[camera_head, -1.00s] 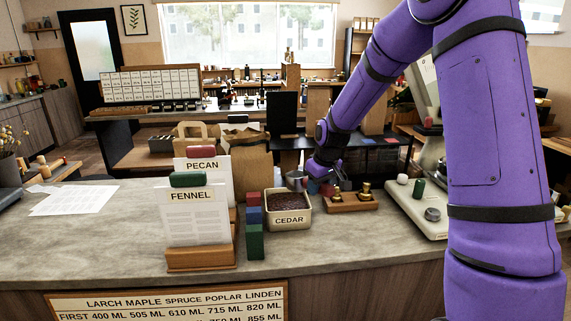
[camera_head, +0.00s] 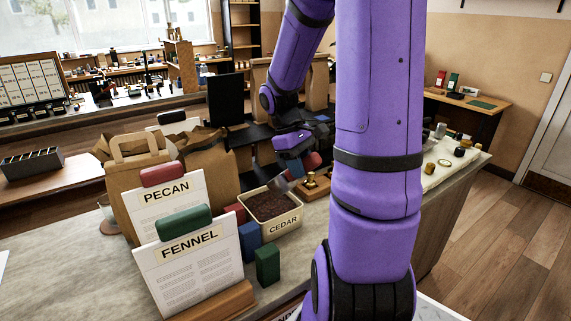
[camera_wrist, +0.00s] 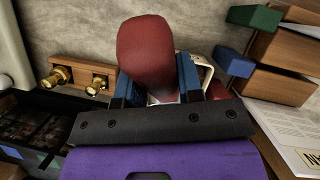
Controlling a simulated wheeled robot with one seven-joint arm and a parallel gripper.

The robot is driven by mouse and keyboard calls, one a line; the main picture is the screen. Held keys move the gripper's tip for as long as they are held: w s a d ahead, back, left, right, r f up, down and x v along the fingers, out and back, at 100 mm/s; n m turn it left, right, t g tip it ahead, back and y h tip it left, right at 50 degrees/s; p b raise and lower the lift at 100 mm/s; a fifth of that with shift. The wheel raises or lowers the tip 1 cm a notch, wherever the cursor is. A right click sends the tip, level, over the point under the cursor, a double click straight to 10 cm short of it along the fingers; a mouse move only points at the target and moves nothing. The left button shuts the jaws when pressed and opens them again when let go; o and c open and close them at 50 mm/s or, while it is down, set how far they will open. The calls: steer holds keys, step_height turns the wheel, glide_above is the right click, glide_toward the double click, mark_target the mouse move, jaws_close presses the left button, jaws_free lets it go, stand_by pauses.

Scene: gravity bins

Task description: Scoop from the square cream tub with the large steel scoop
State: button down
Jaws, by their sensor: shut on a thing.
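The square cream tub (camera_head: 284,224), labelled CEDAR, stands on the counter in the head view, holding dark brown granules. The steel scoop (camera_head: 279,185) shows as a small grey shape at the tub's back right rim; I cannot tell whether it touches the contents. My gripper (camera_head: 296,166) is just behind and above the tub, its blue fingers shut on the scoop's red handle (camera_head: 313,161). In the wrist view the handle (camera_wrist: 146,52) stands between the fingers of my gripper (camera_wrist: 158,78) and hides the scoop's bowl and most of the tub (camera_wrist: 206,68).
The FENNEL card (camera_head: 188,262) and PECAN card are farther left, with paper bags (camera_head: 138,185) behind. A wooden block with brass knobs (camera_wrist: 80,76) lies close to the tub's other side.

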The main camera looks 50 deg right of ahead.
mark_target(291, 189)
stand_by(0.3)
steer(key=shift+w+a+f, duration=0.1)
steer(key=shift+w+f, duration=0.25)
steer(key=shift+f, duration=0.6)
steer(key=shift+w+d+f, duration=0.1)
steer(key=shift+w+f, duration=0.25)
steer(key=shift+f, duration=0.55)
steer(key=shift+w+a+f, duration=0.1)
steer(key=shift+w+f, duration=0.25)
steer(key=shift+f, duration=0.6)
steer(key=shift+w+f, duration=0.2)
steer(key=shift+f, duration=0.55)
steer(key=shift+w+f, duration=0.2)
steer(key=shift+f, duration=0.55)
steer(key=shift+f, duration=0.7)
steer(key=shift+r, duration=0.1)
